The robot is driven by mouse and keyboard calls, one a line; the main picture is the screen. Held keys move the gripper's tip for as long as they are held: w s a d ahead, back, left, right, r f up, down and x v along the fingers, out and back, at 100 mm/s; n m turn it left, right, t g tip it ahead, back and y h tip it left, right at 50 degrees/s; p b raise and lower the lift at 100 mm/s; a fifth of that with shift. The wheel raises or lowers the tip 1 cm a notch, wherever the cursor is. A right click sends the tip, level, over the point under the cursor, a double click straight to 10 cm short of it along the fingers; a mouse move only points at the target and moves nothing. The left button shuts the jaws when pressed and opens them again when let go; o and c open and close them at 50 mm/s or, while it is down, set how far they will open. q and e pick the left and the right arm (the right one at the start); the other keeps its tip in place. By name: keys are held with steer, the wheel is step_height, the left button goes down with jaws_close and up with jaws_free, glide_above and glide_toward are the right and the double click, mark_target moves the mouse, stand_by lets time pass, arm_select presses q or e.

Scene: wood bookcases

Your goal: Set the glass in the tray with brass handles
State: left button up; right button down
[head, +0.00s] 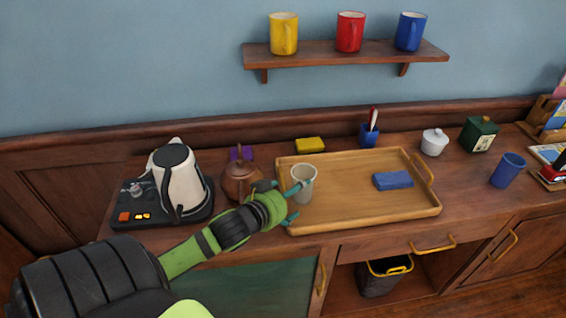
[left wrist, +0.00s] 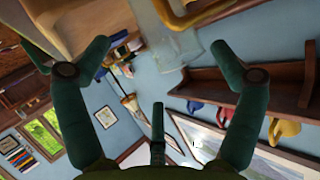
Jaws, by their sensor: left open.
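The tray with brass handles (head: 345,216) is wooden and lies on the counter; its right handle (head: 424,172) shows. The glass (head: 303,170) is pale and see-through. It appears upright inside the tray's left end. My left gripper (head: 297,203) is open at the tray's left end, with one finger overlapping the glass in the head view. In the left wrist view the open fingers (left wrist: 162,55) have the glass (left wrist: 178,48) beyond and between them, near a brass handle (left wrist: 188,14). Contact with the glass cannot be told. My right gripper is not in view.
A blue block (head: 393,180) lies in the tray's right part. A copper teapot (head: 240,182) and a kettle (head: 180,178) stand left of the tray. A yellow sponge (head: 310,145) and a blue holder (head: 369,134) are behind it. A blue cup (head: 508,170) stands right. The tray's middle is clear.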

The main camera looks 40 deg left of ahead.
arm_select(q)
steer(key=shift+v, duration=1.85)
